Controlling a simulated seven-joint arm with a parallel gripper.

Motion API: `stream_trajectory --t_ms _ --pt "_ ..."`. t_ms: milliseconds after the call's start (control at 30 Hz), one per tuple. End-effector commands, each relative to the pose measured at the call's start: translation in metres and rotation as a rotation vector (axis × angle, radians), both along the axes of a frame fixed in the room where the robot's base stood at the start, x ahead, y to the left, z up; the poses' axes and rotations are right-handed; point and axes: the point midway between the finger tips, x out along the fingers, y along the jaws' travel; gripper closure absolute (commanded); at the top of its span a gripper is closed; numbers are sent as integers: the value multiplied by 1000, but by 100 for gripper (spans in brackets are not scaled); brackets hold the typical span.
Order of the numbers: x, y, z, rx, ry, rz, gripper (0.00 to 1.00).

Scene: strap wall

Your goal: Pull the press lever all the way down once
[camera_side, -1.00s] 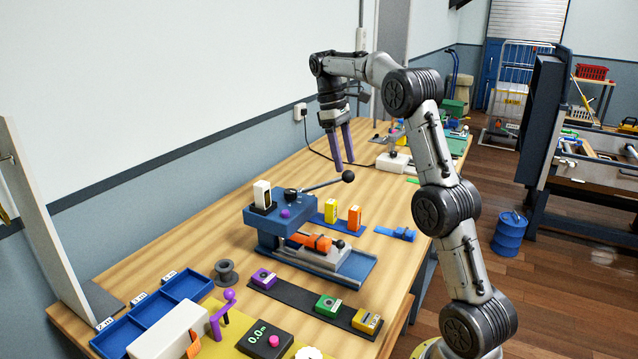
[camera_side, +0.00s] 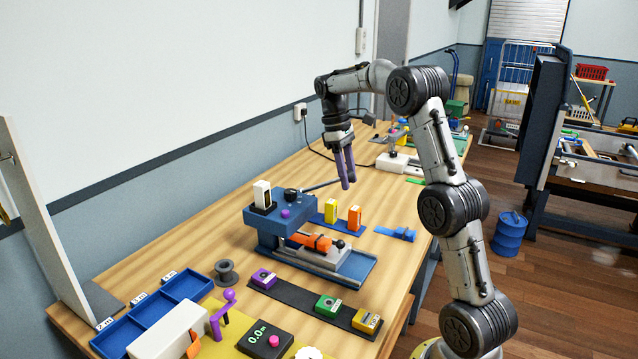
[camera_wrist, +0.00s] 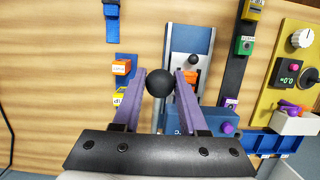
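The blue press (camera_side: 277,213) stands on the wooden table, and its grey lever (camera_side: 321,186) sticks out to the right. In the wrist view the black ball knob (camera_wrist: 160,82) of the lever lies between the two purple fingers of my gripper (camera_wrist: 161,80), with a gap visible on at least the right side. In the side view my gripper (camera_side: 346,184) points down over the lever's end, and the fingers hide the knob. The fingers are apart. An orange strap piece (camera_side: 316,242) lies in the press bed. The press body (camera_wrist: 200,120) also shows in the wrist view.
A blue rack with yellow (camera_side: 331,210) and orange (camera_side: 354,217) blocks stands right of the press. A dark strip with purple, green and yellow blocks (camera_side: 327,305) lies in front. A blue tray (camera_side: 182,289) sits at front left. Bare wood lies behind the press.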

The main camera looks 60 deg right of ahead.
Motion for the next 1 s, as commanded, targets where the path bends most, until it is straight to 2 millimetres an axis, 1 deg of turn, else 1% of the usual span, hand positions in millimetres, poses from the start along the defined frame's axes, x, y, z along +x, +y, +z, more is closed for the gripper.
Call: stream_trajectory --t_ms 33,133,167,467,1000 --pt "0 0 0 0 0 0 68" --pt "0 0 0 0 0 0 86" --pt "0 0 0 0 0 0 89" --pt "0 0 -1 0 0 0 89" --pt "-14 0 -31 2 4 0 89"
